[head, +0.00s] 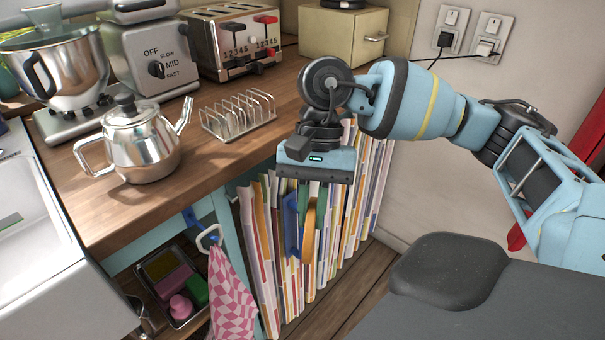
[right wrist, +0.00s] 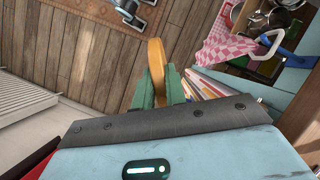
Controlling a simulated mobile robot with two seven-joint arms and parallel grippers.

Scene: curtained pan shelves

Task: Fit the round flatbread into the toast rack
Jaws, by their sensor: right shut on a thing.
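The toast rack (head: 238,115) is a silver wire stand with several upright loops, on the wooden counter. Its slots look empty. My right gripper (head: 312,178) hangs in front of the counter edge, to the right of the rack and lower. It is shut on the round flatbread (head: 309,232), a golden-brown disc seen nearly edge-on below the gripper in the head view. In the right wrist view, the green fingers (right wrist: 158,92) pinch the flatbread (right wrist: 156,62), which stands up between them. The rack is not in the right wrist view. My left gripper is not in view.
A steel teapot (head: 135,140) stands left of the rack. A toaster (head: 230,42) and a mixer (head: 60,70) stand behind on the counter (head: 215,155). A striped curtain (head: 345,215) and a pink checked towel (head: 233,290) hang below the counter edge.

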